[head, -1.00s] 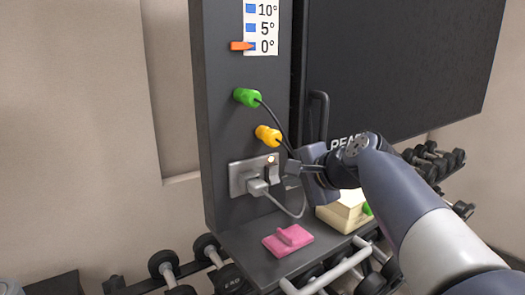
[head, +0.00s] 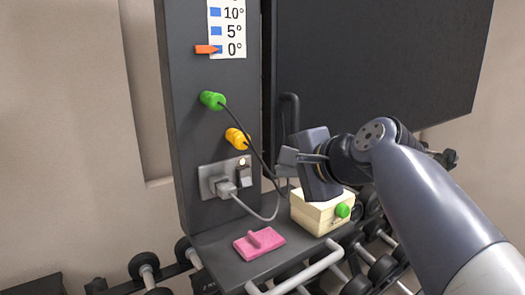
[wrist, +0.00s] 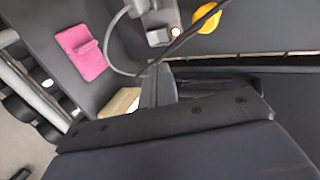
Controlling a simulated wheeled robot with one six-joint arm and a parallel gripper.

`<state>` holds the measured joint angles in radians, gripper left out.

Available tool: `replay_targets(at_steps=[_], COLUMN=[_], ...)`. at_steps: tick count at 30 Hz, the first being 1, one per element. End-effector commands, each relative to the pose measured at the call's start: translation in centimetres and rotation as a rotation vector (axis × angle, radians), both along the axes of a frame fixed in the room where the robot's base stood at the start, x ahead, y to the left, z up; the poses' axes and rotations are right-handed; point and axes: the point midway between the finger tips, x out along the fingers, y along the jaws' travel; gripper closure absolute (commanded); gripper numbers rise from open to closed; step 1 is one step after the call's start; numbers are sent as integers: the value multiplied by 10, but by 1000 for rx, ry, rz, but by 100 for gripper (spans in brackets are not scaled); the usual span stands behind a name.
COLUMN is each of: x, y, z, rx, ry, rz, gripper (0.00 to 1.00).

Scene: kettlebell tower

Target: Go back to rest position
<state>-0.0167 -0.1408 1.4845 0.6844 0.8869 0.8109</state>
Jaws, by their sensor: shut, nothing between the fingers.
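My gripper (head: 283,162) is shut and empty. In the head view it hangs in front of the dark panel, right of the outlet plate and above the cream box, touching nothing that I can make out. In the wrist view its fingers (wrist: 158,88) point up the picture, with a dark cable passing near their tips. The outlet plate (head: 206,183) holds a grey plug (head: 224,188) with a cord, and a switch with a small lit lamp (head: 243,162) sits at its upper right.
A green plug (head: 212,100) and a yellow plug (head: 237,138) sit on the column (head: 185,130). A pink block (head: 259,243) and a cream box (head: 318,213) with a green knob (head: 342,211) stand on the shelf. Dumbbells (head: 145,268) lie below. A large dark screen (head: 380,80) stands behind.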

Motion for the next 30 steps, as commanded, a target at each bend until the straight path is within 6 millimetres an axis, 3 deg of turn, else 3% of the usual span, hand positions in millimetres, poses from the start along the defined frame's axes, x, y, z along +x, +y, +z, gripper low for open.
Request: replay_targets(at_steps=[6, 12, 30], x=[32, 51, 57], y=[21, 33, 36], z=[-24, -37, -44], rx=[-1, -1, -4], ry=[10, 8, 4], rz=[2, 0, -2], gripper=[100, 100, 100])
